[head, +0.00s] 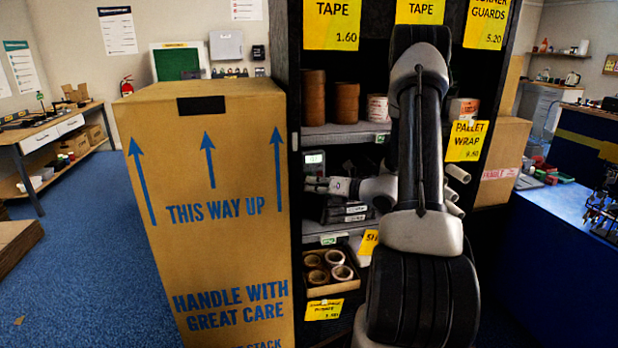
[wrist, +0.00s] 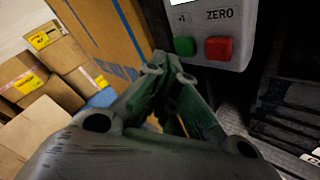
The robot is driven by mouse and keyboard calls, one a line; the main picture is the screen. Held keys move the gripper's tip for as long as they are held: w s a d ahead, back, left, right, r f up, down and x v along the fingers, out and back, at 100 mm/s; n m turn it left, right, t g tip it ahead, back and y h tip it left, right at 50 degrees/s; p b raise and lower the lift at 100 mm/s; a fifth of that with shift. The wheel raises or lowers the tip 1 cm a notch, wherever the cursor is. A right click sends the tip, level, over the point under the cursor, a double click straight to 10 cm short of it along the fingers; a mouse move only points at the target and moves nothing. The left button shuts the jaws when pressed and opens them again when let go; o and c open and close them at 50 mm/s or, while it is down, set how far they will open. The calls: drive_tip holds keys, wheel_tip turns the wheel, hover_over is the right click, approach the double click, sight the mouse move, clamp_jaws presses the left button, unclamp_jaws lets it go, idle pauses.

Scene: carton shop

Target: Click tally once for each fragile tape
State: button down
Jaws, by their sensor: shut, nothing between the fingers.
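The tally is a grey box with a lit display on the shelf unit's left side in the head view (head: 314,161). In the wrist view its panel (wrist: 239,28) shows a green "+1" button (wrist: 184,46) and a red "ZERO" button (wrist: 218,48). My gripper (head: 308,185) is shut and empty, just below the tally. In the wrist view its fingertips (wrist: 168,62) are just left of and below the green button; I cannot tell if they touch. A white tape with red print (head: 377,108), possibly fragile tape, stands on the upper shelf, partly hidden by my arm.
Brown tape stacks (head: 346,102) stand on the upper shelf. An open box of tape rolls (head: 331,272) sits low. A tall carton (head: 210,215) stands close left of the shelf unit. A blue counter (head: 560,260) is at right. Blue floor (head: 85,250) is open at left.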

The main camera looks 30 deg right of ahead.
drive_tip(key=shift+w, duration=0.3)
drive_tip(key=shift+w+d, duration=0.2)
drive_tip(key=shift+w, duration=0.25)
idle(0.7)
drive_tip(key=shift+s, duration=0.15)
drive_tip(key=shift+s+a, duration=0.25)
drive_tip(key=shift+s, duration=0.45)
drive_tip(key=shift+s, duration=0.1)
drive_tip(key=shift+s+a, duration=0.25)
drive_tip(key=shift+s, duration=0.5)
drive_tip(key=shift+s+a, duration=0.2)
drive_tip(key=shift+s, duration=0.6)
drive_tip(key=shift+s+a, duration=0.25)
drive_tip(key=shift+s, duration=0.5)
drive_tip(key=shift+s, duration=0.1)
drive_tip(key=s, duration=0.1)
drive_tip(key=s+a, duration=0.1)
drive_tip(key=s, duration=0.1)
drive_tip(key=shift+s, duration=0.25)
